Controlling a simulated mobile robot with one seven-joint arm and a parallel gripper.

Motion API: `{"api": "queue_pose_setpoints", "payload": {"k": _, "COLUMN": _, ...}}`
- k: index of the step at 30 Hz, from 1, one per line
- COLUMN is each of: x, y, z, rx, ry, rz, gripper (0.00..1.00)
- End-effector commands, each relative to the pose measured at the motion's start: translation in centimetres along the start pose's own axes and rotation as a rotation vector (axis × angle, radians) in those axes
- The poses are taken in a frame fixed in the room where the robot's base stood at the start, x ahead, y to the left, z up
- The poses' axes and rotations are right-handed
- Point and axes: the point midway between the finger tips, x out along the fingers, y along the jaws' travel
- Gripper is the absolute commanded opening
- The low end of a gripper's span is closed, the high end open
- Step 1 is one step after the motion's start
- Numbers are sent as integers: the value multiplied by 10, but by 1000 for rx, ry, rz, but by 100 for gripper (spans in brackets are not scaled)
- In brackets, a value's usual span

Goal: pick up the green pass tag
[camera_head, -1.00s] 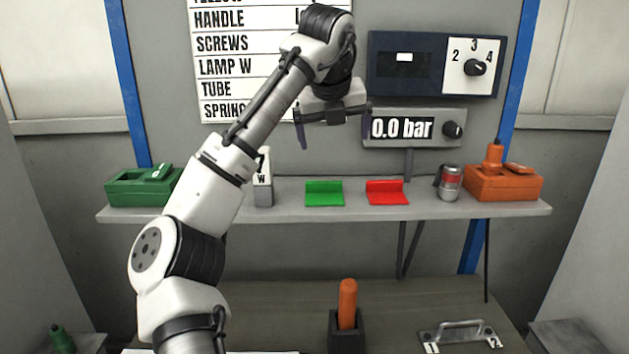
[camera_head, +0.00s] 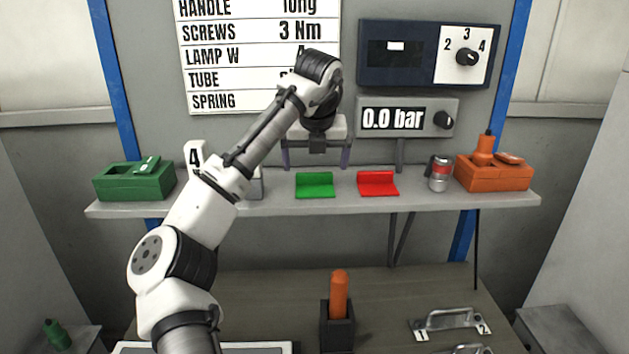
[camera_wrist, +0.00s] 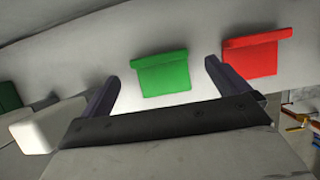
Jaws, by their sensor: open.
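The green pass tag (camera_head: 315,187) lies on the grey shelf, a flat piece with a raised back edge. A similar red tag (camera_head: 378,184) lies to its right. My gripper (camera_head: 317,166) is open and empty, above the shelf at the green tag, its fingers pointing down. In the wrist view the green tag (camera_wrist: 162,74) shows between and beyond the two fingertips (camera_wrist: 162,74), not touching them. The red tag (camera_wrist: 252,53) is beyond the right finger there.
The shelf (camera_head: 270,206) also holds a green box (camera_head: 130,185) at left, a can (camera_head: 438,175) and an orange box (camera_head: 495,175) at right. A white block (camera_wrist: 40,125) is left of my gripper. A pressure display (camera_head: 405,117) hangs behind the shelf.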

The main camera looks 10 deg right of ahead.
Motion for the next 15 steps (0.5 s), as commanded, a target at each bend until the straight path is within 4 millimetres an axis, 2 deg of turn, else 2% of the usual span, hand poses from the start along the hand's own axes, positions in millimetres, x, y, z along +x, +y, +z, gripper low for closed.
{"api": "queue_pose_setpoints", "payload": {"k": 7, "x": 33, "y": 2, "z": 3, "rx": -1, "ry": 2, "rz": 0, "gripper": 100}}
{"api": "queue_pose_setpoints", "payload": {"k": 15, "x": 40, "y": 2, "z": 2, "rx": -2, "ry": 2, "rz": 0, "gripper": 100}}
